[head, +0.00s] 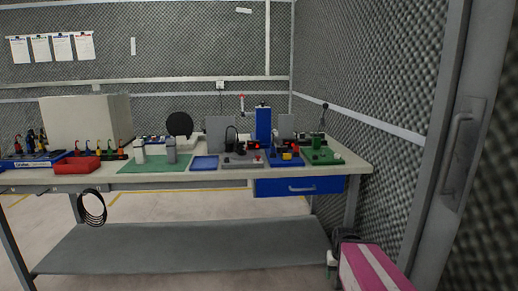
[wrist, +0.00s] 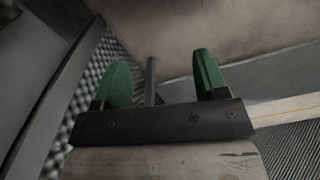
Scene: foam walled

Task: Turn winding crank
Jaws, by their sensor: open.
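I cannot single out the winding crank for certain at this distance. At the right end of the workbench (head: 100,178) in the head view stands a small green device (head: 320,155). An upright thin rod with a dark knob (head: 324,106) shows behind it. Beside it are a blue-based device (head: 286,160) and a grey-based device (head: 243,161) with small fittings. My gripper (wrist: 163,76) shows only in the wrist view, its two green-padded fingers apart and nothing between them. No crank shows in the wrist view, and the gripper appears away from the bench devices.
A blue drawer (head: 300,186) hangs under the bench top, above a grey lower shelf (head: 185,248). A pink case (head: 372,268) stands on the floor by the bench's right end. A grey door frame with a handle (head: 457,150) is close at right. Foam walls enclose the bench.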

